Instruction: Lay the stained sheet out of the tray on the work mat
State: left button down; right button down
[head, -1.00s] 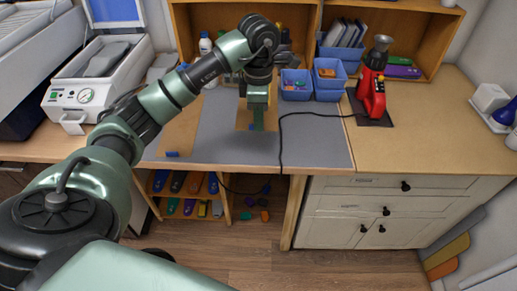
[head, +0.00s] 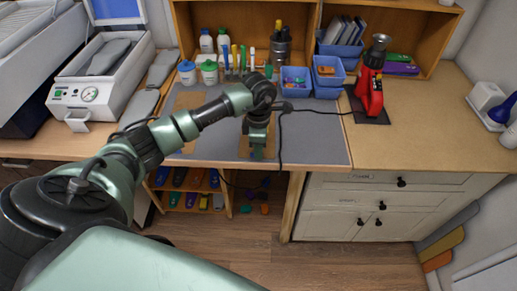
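The grey work mat (head: 315,145) lies on the bench in the middle. A tan sheet (head: 270,145) lies on or just over the mat, mostly behind and under my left gripper (head: 257,154). My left gripper points down over this sheet. Its fingertips are too small and too covered to tell whether they are open or hold the sheet's edge. A second tan piece (head: 188,101) lies at the mat's left side, partly hidden by my arm. I cannot make out stains on either. I cannot tell which container is the sheet's tray. My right gripper is not in view.
Several bottles (head: 207,45) and upright tools stand behind the mat. Blue bins (head: 326,82) stand at the back right, beside a red machine (head: 370,90). A black cable (head: 281,135) crosses the mat.

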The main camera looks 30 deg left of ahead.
pick_arm(q)
jog(key=shift+f, duration=0.2)
jog(key=c, duration=1.6)
grip_release()
jog(key=shift+r, duration=0.1)
jog(key=shift+r, duration=0.25)
notch_tip(320, 180, up, 12)
jog(key=b, duration=0.4)
jog(key=shift+f, duration=0.1)
